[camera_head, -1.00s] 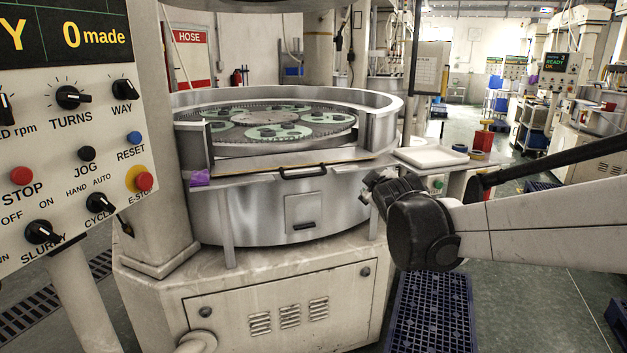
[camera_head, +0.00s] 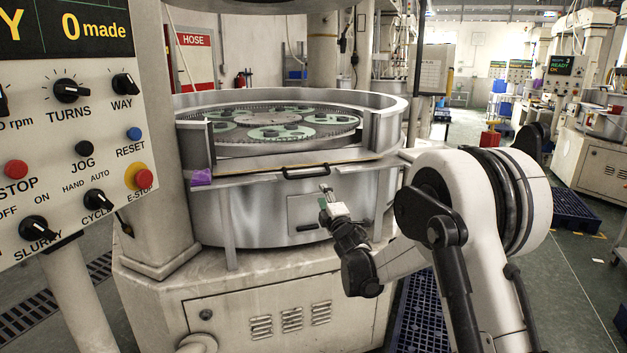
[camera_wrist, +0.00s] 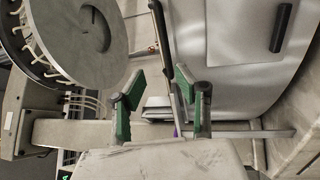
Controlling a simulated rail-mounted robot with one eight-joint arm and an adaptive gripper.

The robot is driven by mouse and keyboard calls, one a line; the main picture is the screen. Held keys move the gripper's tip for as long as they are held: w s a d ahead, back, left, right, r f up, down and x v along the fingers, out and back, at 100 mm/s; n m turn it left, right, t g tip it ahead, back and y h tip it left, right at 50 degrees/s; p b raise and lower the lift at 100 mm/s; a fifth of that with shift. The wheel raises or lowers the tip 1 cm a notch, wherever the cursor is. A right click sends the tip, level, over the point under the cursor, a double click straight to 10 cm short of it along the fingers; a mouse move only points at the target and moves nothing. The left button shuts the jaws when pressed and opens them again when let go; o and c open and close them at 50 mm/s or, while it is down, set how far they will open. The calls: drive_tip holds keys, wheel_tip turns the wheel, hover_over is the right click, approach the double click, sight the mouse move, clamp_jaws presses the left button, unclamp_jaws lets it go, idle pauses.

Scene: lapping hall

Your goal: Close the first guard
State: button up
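The lapping machine's round metal tub (camera_head: 385,101) has a gap in its front wall. A flat guard panel (camera_head: 255,175) with a pale brown edge lies across that gap at the front, with a black bar handle (camera_head: 306,171) on it. My gripper (camera_head: 328,192) is just below and slightly right of this handle, apart from it. In the wrist view my gripper's green-padded fingers (camera_wrist: 160,80) are spread with nothing between them. A thin dark bar (camera_wrist: 160,32) shows beyond the fingertips, probably the handle seen edge-on.
A control panel (camera_head: 80,130) with knobs and buttons stands close at the left. A lower handle (camera_head: 307,227) sits on the machine's front. Dark blue pallets (camera_head: 577,213) are on the floor at right.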

drive_tip(key=a+f+x, duration=0.1)
drive_tip(key=x, duration=1.3)
drive_tip(key=shift+n+y, duration=0.3)
drive_tip(key=shift+n, duration=0.1)
clamp_jaws()
